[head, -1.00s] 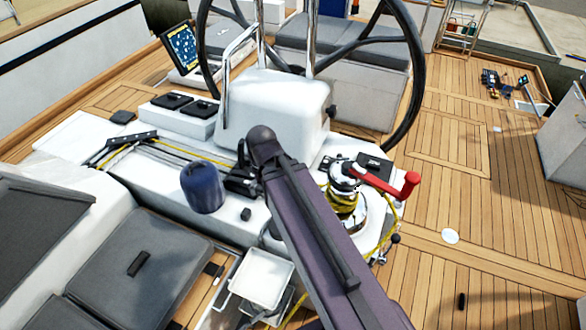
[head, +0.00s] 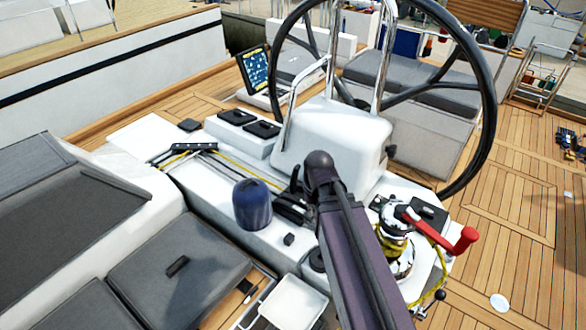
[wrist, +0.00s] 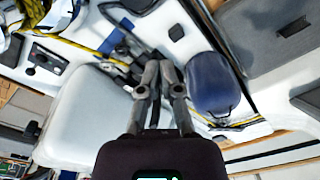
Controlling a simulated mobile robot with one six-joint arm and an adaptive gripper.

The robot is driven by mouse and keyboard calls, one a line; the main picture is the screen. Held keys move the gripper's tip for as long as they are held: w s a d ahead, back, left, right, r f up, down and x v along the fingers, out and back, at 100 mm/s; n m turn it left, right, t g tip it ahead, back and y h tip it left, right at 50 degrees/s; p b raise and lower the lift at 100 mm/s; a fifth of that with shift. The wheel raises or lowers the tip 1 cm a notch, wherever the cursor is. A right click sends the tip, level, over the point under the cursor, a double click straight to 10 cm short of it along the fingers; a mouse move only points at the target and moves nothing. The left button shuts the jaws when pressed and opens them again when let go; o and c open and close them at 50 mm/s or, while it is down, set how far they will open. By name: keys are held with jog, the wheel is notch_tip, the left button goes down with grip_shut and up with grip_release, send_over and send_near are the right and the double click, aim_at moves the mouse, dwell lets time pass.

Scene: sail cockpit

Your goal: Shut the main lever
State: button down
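A black rope clutch with an upright lever (head: 293,203) sits on the white console, between the blue winch cover (head: 252,204) and my arm. I cannot read any label, so I cannot tell whether this is the main lever. My arm hides my gripper in the head view. In the wrist view my gripper (wrist: 159,66) has its two fingers drawn close together and looks shut, with nothing clearly held. Dark clutch parts (wrist: 127,52) show just beyond and left of the fingertips. The blue cover also shows right of the fingers in the wrist view (wrist: 212,84).
A chrome winch with yellow rope (head: 396,248) and a red handle (head: 463,240) stands right of my arm. The white pedestal (head: 335,140) and black steering wheel (head: 487,70) rise behind. Grey cushions (head: 165,272) lie left. Open teak deck is at right.

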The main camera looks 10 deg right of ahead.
jog(key=w+n+t+y+b, duration=0.2)
jog(key=w+n, duration=0.3)
jog(key=w, duration=1.3)
jog(key=n+t+y, duration=0.2)
jog(key=n, duration=0.1)
send_over(295, 179)
jog(key=shift+w+a+f+b, duration=0.1)
jog(key=shift+w+f+b, duration=0.1)
jog(key=shift+b, duration=0.1)
jog(key=shift+f, duration=0.15)
jog(key=shift+w+a+f+b, duration=0.1)
jog(key=shift+f+b, duration=1.45)
jog(key=shift+w+a+f+b, duration=0.1)
jog(key=shift+a+f+b, duration=0.05)
jog(key=shift+f+b, duration=1.4)
jog(key=shift+w+a+f+b, duration=0.1)
jog(key=shift+f+b, duration=1.4)
jog(key=shift+b, duration=0.1)
jog(key=shift+s+a, duration=0.15)
